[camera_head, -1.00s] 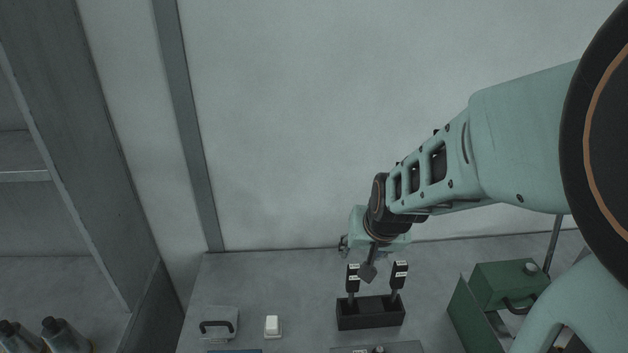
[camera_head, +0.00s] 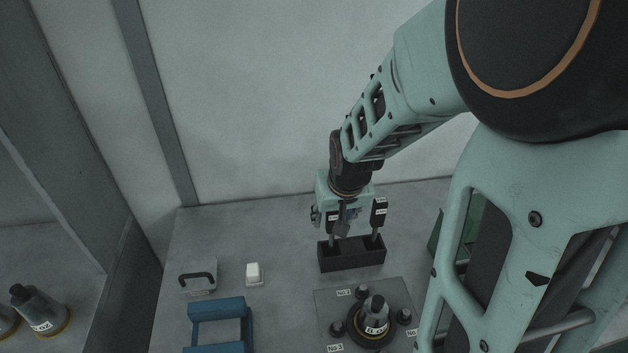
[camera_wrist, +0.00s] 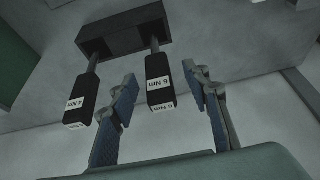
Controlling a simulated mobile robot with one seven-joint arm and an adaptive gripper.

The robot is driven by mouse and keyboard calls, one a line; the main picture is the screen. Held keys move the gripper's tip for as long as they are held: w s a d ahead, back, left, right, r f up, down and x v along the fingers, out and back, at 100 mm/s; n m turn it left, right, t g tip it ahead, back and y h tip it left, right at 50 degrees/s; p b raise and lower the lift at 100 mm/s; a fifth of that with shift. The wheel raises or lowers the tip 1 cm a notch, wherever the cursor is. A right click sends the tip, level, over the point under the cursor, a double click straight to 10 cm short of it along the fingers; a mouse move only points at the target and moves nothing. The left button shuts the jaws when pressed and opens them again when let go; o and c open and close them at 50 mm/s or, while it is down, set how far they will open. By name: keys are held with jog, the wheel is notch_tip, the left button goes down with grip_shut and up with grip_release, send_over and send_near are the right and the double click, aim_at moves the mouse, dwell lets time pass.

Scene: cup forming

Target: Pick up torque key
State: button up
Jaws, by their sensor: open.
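Two black torque keys stand upright in a black holder block (camera_head: 350,258) on the bench. The key labelled 6 Nm (camera_wrist: 160,92) is between my open gripper's fingers in the wrist view, with clear gaps on both sides. My gripper (camera_wrist: 159,78) has blue-padded fingers and holds nothing. In the head view my gripper (camera_head: 340,222) is over the left key (camera_head: 333,220), partly hiding it. The other key (camera_wrist: 84,100) is outside the fingers, to the left in the wrist view; it is the right key (camera_head: 379,212) in the head view.
In front of the holder is a plate with a labelled cone-topped part (camera_head: 375,318). A blue frame (camera_head: 217,312), a white block (camera_head: 254,272) and a black-handled item (camera_head: 197,280) lie to the left. A wall (camera_head: 260,90) rises behind the bench.

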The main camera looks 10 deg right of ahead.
aim_at(333, 222)
jog(key=b+x, duration=0.1)
jog(key=x, duration=0.2)
jog(key=shift+w+d+f+b, duration=0.1)
jog(key=shift+w+f+b, duration=0.05)
jog(key=shift+f+b, duration=0.2)
jog(key=shift+r, duration=0.1)
